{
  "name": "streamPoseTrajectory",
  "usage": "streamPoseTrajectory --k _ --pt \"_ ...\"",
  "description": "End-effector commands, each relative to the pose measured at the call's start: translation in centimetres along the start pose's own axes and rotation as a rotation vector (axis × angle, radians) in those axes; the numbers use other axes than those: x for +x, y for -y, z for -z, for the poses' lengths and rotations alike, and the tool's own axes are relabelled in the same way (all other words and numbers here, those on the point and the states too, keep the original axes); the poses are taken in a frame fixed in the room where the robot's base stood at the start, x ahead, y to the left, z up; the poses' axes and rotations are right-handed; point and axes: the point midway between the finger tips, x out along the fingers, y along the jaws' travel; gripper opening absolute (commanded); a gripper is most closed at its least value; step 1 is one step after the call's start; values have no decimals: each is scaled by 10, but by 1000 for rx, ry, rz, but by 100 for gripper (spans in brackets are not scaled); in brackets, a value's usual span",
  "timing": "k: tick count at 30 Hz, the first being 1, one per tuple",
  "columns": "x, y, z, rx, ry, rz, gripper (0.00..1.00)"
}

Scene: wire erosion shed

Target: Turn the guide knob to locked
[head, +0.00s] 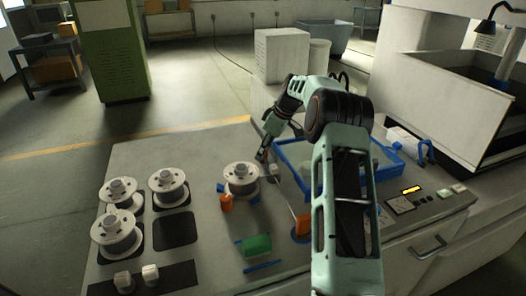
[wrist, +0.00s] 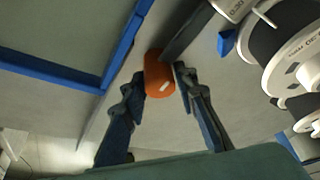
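The guide knob (wrist: 159,75) is orange with a short white mark on its face. It sits between my fingertips in the wrist view, with a dark bar running from it to the upper right. My gripper (wrist: 160,92) has one finger on each side of the knob; both fingertips appear to press its edges. In the head view my gripper (head: 267,160) is low over the bench, between a spool (head: 240,180) and a blue-rimmed tray (head: 290,172).
Several spools stand on the bench at the left, one of them (head: 167,188) beside an empty dark pad (head: 174,231). Orange pieces (head: 226,203) and a green block (head: 257,245) are near the front. A control panel (head: 411,201) is at the right.

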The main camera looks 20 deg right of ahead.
Motion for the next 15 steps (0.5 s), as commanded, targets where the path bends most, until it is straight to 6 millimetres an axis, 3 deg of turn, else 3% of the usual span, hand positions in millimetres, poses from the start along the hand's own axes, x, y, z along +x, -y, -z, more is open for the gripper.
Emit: streamPoseTrajectory --k 10,15 --pt "-3 0 0 2 -1 -1 32" --pt "-24 -1 0 3 -2 -4 32"
